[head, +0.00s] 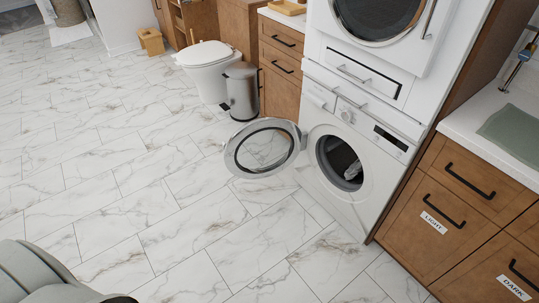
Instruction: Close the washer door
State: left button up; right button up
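The white front-loading washer (375,189) stands right of the middle in the head view, under a stacked second machine. Its round door (230,153), a grey ring with clear glass, is wide open and swung out to the left over the floor. The hinge side is at the left of the round drum opening (325,165). Some grey-white cloth (345,160) shows inside the drum. Neither of my grippers shows in this view; only a grey rounded part of my body is at the bottom left corner.
The marble tile floor (150,205) before the washer is clear. Wooden drawers (455,205) labelled LIGHT and DARK are to the right. The upper machine (385,58) is above.

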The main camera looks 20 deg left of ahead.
aim_at(298, 139)
jog(key=z, duration=1.85)
jog(key=k+j+z, duration=0.15)
jog(key=j, duration=0.2)
jog(key=j+z, duration=0.15)
jog(key=j, duration=0.25)
jog(key=k+j+z, duration=0.15)
jog(key=j, duration=0.2)
jog(key=k+j+z, duration=0.15)
jog(key=j, duration=0.2)
jog(key=k+j+z, duration=0.1)
jog(key=k+j, duration=0.1)
jog(key=j, duration=0.1)
